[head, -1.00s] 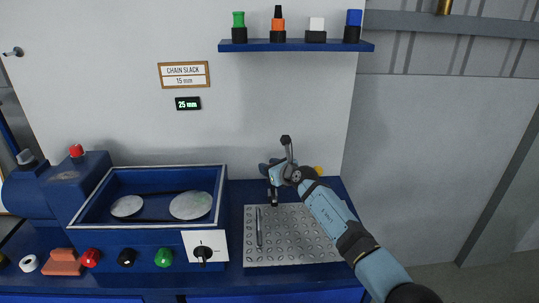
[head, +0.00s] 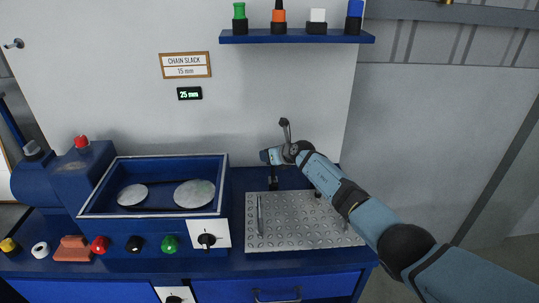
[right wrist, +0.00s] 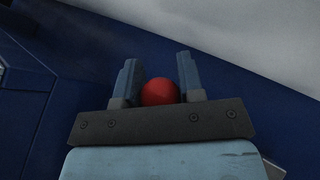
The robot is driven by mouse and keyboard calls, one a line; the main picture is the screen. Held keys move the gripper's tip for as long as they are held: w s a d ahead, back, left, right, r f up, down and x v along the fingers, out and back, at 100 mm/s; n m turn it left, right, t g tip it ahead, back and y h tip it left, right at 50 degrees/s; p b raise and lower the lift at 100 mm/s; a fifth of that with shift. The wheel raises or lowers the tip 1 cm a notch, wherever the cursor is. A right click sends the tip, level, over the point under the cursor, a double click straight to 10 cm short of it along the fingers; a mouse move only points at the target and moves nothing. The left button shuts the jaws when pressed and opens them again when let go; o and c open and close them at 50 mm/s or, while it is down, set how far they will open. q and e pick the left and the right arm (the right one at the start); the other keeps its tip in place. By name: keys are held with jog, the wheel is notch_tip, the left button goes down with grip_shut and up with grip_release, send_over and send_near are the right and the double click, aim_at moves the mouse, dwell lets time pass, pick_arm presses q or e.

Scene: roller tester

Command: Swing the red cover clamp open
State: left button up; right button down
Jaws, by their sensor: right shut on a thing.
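The ball looks like the knob of the red cover clamp; the rest of the clamp is not clear there. In the head view the gripper and arm hide the clamp. A thin upright silver handle (head: 260,214) is on the plate's left part. My left gripper is out of view.
Left of the plate is a blue open-topped housing (head: 150,159) with two pale discs inside. A black rotary switch (head: 207,240) and coloured buttons line the front. A shelf (head: 297,39) with coloured items hangs above. A display (head: 190,93) reads 25 mm.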

jog(key=c, duration=0.8)
grip_release()
jog(key=shift+o, duration=0.2)
jog(key=shift+s+d+r+p, duration=0.25)
jog(key=shift+d+p, duration=0.1)
jog(key=shift+p, duration=0.05)
jog(key=p+v, duration=0.2)
jog(key=v, duration=1.1)
jog(key=shift+f+p, duration=0.15)
jog(key=shift+p, duration=0.15)
jog(key=shift+c, duration=0.3)
